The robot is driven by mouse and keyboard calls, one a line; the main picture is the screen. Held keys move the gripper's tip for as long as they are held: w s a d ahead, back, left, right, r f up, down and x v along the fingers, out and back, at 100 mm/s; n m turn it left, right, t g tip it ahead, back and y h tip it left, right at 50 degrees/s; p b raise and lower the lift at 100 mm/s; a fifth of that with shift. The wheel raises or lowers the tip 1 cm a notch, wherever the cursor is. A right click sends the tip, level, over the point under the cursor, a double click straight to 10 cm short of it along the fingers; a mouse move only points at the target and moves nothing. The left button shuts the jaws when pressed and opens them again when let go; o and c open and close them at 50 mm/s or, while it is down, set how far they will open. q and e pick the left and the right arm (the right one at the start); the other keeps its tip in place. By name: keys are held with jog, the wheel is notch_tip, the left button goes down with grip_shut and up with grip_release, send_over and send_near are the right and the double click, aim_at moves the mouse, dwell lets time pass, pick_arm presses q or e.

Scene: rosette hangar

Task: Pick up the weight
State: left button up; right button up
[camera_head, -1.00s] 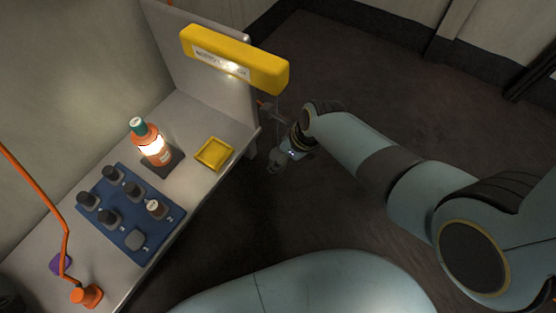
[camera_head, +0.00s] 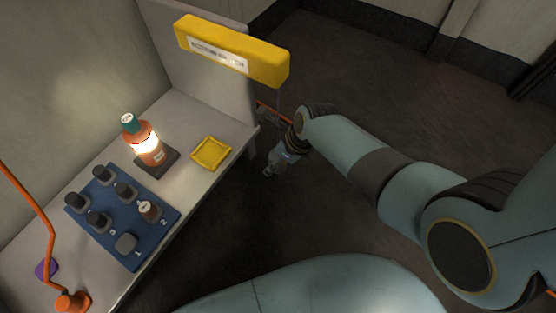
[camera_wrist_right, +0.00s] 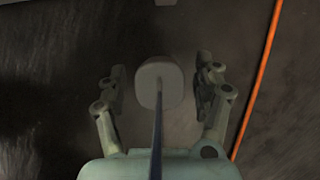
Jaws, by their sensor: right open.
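In the right wrist view, a pale rounded block (camera_wrist_right: 158,84) sits in the gap between the two fingers of my right gripper (camera_wrist_right: 160,88). A dark thin cord or rod (camera_wrist_right: 157,140) runs from the lower edge of the view to its face. I take the block to be the weight. The fingers are open and stand apart from it on both sides. In the head view my right gripper (camera_head: 270,168) is low beside the table's right edge, below the yellow box (camera_head: 232,50). The weight cannot be made out there. My left gripper is out of view.
The grey table (camera_head: 198,110) holds a lit orange bottle (camera_head: 147,145), a yellow tray (camera_head: 211,153) and a blue board (camera_head: 112,222) with several dark knobs. An orange cable (camera_wrist_right: 259,80) runs right of the gripper in the wrist view. Dark floor lies open behind.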

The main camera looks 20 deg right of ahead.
jog(key=shift+c, duration=0.4)
grip_shut()
dwell(0.4)
